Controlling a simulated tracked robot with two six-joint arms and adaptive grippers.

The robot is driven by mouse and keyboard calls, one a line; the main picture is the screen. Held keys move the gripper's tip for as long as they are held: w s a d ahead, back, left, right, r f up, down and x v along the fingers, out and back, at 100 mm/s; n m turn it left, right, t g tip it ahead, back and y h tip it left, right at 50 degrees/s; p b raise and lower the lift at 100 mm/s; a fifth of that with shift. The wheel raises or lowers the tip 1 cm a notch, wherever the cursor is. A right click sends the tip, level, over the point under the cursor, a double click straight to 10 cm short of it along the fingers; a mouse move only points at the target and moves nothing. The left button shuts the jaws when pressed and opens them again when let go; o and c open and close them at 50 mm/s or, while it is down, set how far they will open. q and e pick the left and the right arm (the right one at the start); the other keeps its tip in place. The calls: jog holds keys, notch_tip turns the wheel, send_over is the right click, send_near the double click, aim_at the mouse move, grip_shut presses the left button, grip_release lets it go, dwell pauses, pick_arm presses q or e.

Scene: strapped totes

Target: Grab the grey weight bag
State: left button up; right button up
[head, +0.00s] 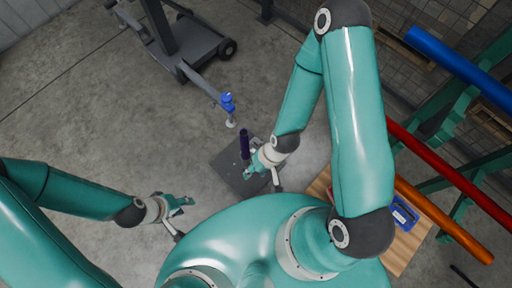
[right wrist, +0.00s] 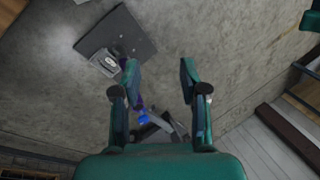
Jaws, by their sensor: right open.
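A small grey item with a pale face (right wrist: 104,62), possibly the grey weight bag, rests on a dark square plate (right wrist: 128,30) in the right wrist view. In the head view the plate (head: 225,171) lies on the floor, and my right arm hides part of it; I cannot make out the bag there. My right gripper (head: 252,168) is over the plate's right part. In the right wrist view its two fingers (right wrist: 160,72) are apart with nothing between the tips; the grey item is left of them. My left gripper (head: 181,205) is to the left, away from the plate; its finger gap is unclear.
A dark purple upright cylinder (head: 245,143) stands by the plate. A blue item (head: 228,101) is on the end of a grey wheeled stand's leg (head: 185,55). A wooden surface (head: 405,245) with a blue object (head: 404,213) is at right, near coloured tubes (head: 445,170). Floor at left is clear.

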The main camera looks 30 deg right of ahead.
jog(key=w+d+f+n+t+h+b, duration=0.1)
jog(key=w+d+f+b, duration=0.4)
jog(key=f, duration=1)
jog(key=w+d+f+n+t+h+b, duration=0.2)
jog(key=w+d+f+n+b, duration=0.1)
jog(key=w+f+b, duration=0.7)
jog(key=w+d+f+n+t+h+b, duration=0.1)
jog(key=w+d+f+b, duration=0.5)
jog(key=f+b, duration=0.8)
jog(key=shift+w+d+f+n, duration=0.1)
jog(key=shift+w+f+n, duration=0.15)
jog(key=shift+f, duration=1.15)
jog(key=shift+w+d+f+n, duration=0.15)
jog(key=shift+w+f+n, duration=0.15)
jog(key=shift+f, duration=1.15)
jog(key=shift+w+d+f+n, duration=0.1)
jog(key=shift+w+f+n, duration=0.15)
jog(key=shift+f, duration=1.15)
jog(key=shift+w+b+x, duration=0.15)
jog(key=shift+b+x, duration=0.6)
jog(key=shift+x, duration=0.8)
jog(key=shift+w+b+x, duration=0.1)
jog(key=shift+b+x, duration=0.6)
jog(key=shift+x, duration=0.8)
jog(key=shift+r, duration=0.15)
grip_shut()
jog(key=shift+r, duration=0.1)
